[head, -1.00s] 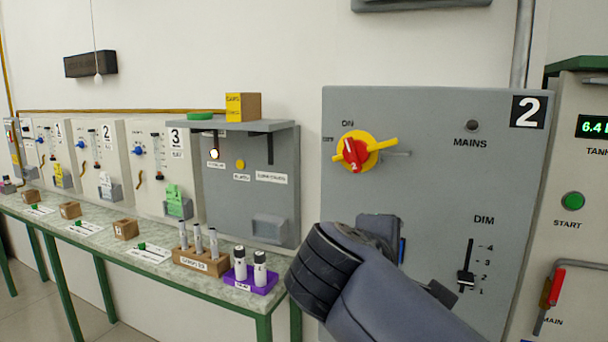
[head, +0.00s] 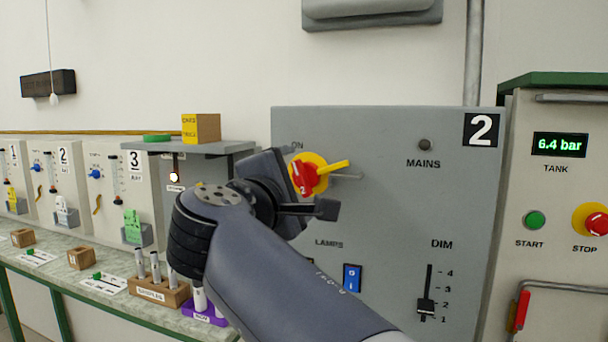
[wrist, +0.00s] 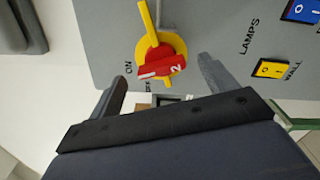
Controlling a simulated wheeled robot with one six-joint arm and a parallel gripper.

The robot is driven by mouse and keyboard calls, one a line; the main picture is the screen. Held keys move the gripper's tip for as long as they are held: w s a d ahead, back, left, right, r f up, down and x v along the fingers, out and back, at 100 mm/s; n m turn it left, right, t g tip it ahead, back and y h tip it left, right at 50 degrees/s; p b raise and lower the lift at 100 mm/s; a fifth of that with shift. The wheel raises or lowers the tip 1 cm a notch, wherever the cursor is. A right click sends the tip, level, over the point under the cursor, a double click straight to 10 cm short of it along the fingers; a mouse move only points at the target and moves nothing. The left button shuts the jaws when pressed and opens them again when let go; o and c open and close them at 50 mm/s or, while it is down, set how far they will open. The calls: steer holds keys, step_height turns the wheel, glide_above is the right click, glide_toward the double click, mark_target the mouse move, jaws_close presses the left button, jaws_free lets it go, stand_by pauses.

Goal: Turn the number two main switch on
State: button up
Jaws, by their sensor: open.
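The number two main switch (head: 306,176) is a red knob marked 2 on a yellow disc, with a yellow bar pointing right in the head view. It sits on the grey panel (head: 385,215) labelled 2. In the wrist view, the switch (wrist: 160,66) lies ahead of my open gripper (wrist: 162,86), roughly between and beyond its two fingers, with nothing held. ON is lettered beside the disc. In the head view, my gripper (head: 299,190) is at the panel's left side and partly covers the panel's edge. The MAINS lamp (head: 424,144) looks dark.
A blue rocker (head: 352,278) and a DIM slider (head: 426,306) are lower on the panel. The shelf with a yellow-brown box (head: 201,128) is left of my gripper. A compressor cabinet (head: 556,215) stands right.

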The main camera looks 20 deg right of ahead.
mark_target(302, 179)
steer(key=shift+p+x, duration=0.3)
steer(key=shift+x, duration=1.95)
steer(key=shift+c, duration=0.2)
